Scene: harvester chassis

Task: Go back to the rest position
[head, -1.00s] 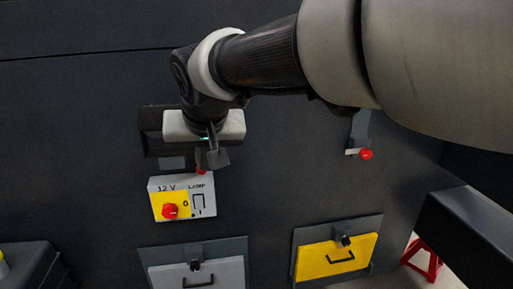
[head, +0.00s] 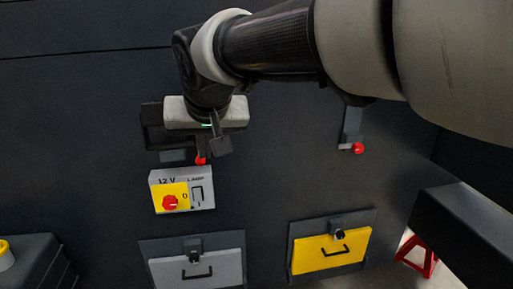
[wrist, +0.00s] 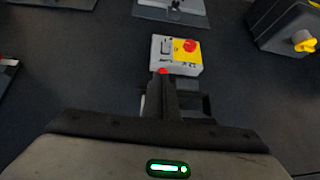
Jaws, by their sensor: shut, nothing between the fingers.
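My gripper (head: 218,146) hangs from my arm in front of the dark chassis wall (head: 90,130), in the upper middle of the head view. Its fingers are closed together with nothing held. In the wrist view my gripper (wrist: 178,88) points toward the 12 V lamp switch box. The switch box (head: 183,190) is white with a yellow panel and a red knob (head: 170,202); it also shows in the wrist view (wrist: 176,55). A small red tip (head: 201,160) shows just above the box, beside the fingers, and my gripper partly hides what it belongs to.
A grey hatch (head: 197,268) and a yellow hatch (head: 331,252), both with black handles, sit low on the wall. A red-knobbed lever (head: 358,148) is at right. A dark beam (head: 465,225) juts at lower right, and a dark box (head: 30,262) stands at lower left.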

